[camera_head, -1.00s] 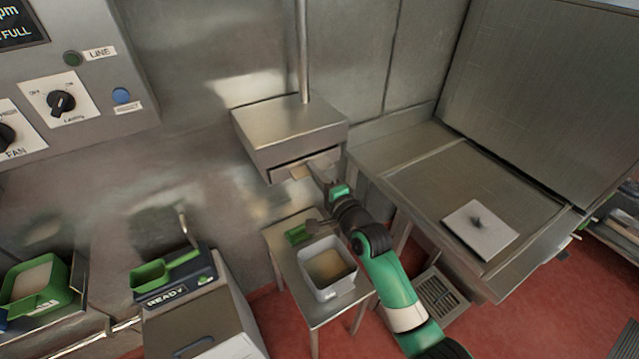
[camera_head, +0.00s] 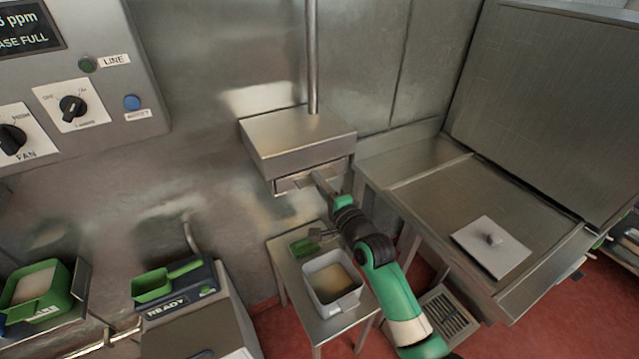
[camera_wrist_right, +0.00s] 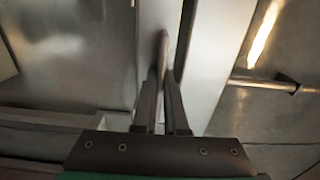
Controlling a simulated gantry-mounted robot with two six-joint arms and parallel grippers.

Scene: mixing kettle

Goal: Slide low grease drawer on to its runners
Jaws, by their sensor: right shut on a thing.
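The low grease drawer (camera_head: 289,184) shows as a narrow metal front in the slot under the steel housing (camera_head: 295,137) on the wall. Its front lies at the mouth of the slot; its runners are hidden inside. My right gripper (camera_head: 322,182) is at the drawer front, with the arm reaching up from below right. In the right wrist view my right gripper (camera_wrist_right: 165,90) is shut on a thin bar handle (camera_wrist_right: 162,48) that stands in front of a pale metal strip. How deep the drawer sits cannot be told. My left gripper is not in view.
Below the housing, a small steel table (camera_head: 285,252) holds a grey tub (camera_head: 332,285) and a small green item (camera_head: 305,246). A steel counter (camera_head: 440,190) stands close on the right. A green-trayed scale (camera_head: 172,290) is at lower left, and a control panel (camera_head: 75,80) at upper left.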

